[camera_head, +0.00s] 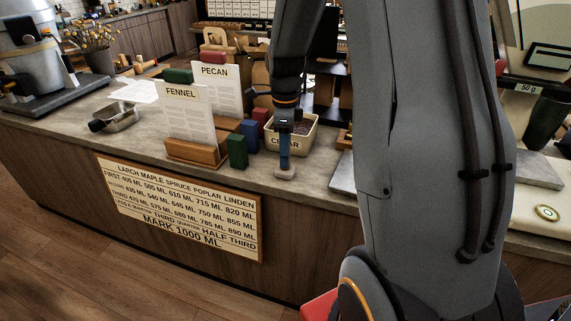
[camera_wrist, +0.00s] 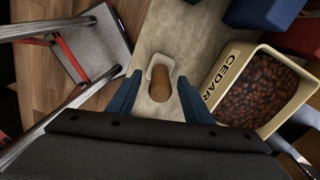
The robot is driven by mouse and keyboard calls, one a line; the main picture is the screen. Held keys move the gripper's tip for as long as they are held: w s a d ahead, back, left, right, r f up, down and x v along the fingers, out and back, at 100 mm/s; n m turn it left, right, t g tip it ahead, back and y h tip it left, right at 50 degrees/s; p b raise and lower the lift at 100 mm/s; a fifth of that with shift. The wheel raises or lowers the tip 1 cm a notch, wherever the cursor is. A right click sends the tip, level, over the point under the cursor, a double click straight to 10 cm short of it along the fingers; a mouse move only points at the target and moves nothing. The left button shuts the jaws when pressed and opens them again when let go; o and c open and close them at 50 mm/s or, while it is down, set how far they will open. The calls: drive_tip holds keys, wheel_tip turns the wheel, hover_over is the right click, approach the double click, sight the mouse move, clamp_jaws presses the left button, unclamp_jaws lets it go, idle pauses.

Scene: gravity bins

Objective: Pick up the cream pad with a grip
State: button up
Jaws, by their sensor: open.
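The cream pad (camera_wrist: 158,62) is a small rounded slab on the grey counter, with a brown upright grip (camera_wrist: 161,84) on top. In the wrist view the grip stands between the blue fingers of my gripper (camera_wrist: 159,77), with a gap on each side. The fingers are open and hold nothing. In the head view my gripper (camera_head: 284,160) points down over the cream pad (camera_head: 285,174) near the counter's front edge. There the fingers hide the grip.
The CEDAR bin (camera_wrist: 229,73) of dark reddish-brown pieces stands close on the right. A green block (camera_head: 237,151) and a blue block (camera_head: 250,135) stand left of my gripper, beside the FENNEL card (camera_head: 187,120). A metal pan (camera_head: 121,117) lies farther left.

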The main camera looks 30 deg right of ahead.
drive_tip(key=shift+f, duration=0.2)
clamp_jaws()
drive_tip(key=shift+r, duration=0.15)
wheel_tip(320, 180, up, 10)
drive_tip(key=b, duration=0.2)
drive_tip(key=shift+b, duration=0.3)
drive_tip(key=c, duration=0.7)
unclamp_jaws()
clamp_jaws()
